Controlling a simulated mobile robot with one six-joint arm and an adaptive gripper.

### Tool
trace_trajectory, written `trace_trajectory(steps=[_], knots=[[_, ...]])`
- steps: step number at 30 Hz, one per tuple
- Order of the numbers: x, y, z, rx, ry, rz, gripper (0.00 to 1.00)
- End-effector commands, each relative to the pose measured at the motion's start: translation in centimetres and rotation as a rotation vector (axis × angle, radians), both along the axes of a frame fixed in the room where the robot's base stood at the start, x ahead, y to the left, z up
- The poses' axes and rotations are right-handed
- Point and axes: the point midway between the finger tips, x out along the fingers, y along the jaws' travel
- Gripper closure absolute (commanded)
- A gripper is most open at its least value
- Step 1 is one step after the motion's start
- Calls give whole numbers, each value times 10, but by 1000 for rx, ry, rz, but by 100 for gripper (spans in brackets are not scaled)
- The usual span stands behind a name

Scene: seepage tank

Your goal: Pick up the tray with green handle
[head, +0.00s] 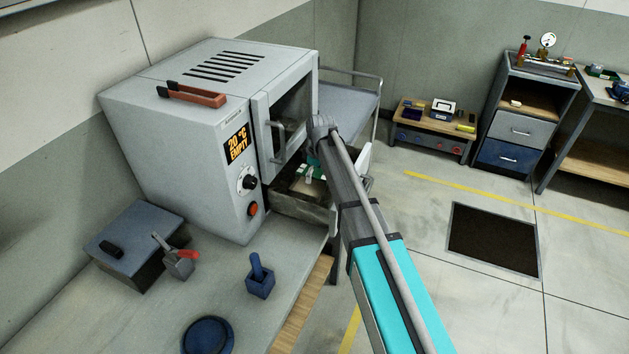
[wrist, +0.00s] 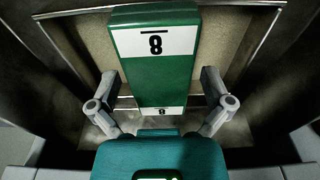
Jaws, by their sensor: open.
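In the wrist view a green handle (wrist: 158,75) with white labels marked 8 lies between the two fingers of my gripper (wrist: 162,108). The fingers are open, one on each side of the handle, and seem apart from it. Behind the handle is a tan, metal-rimmed surface that looks like the tray (wrist: 222,42), within dark walls. In the head view a small green and white part (head: 316,166) shows at the open lower front of the grey oven (head: 185,150). My arm hides most of the gripper and tray there.
The oven display (head: 237,144) reads 20 °C EMPTY. Its glass door (head: 283,110) is above the opening. A dark floor grate (head: 493,238) lies at right.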

Motion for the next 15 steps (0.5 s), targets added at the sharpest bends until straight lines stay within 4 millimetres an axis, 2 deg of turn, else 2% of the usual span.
trace_trajectory(steps=[1,2,15], knots=[[0,0,0,0,0,0,0],[0,0,0,0,0,0,6],[0,0,0,0,0,0,87]])
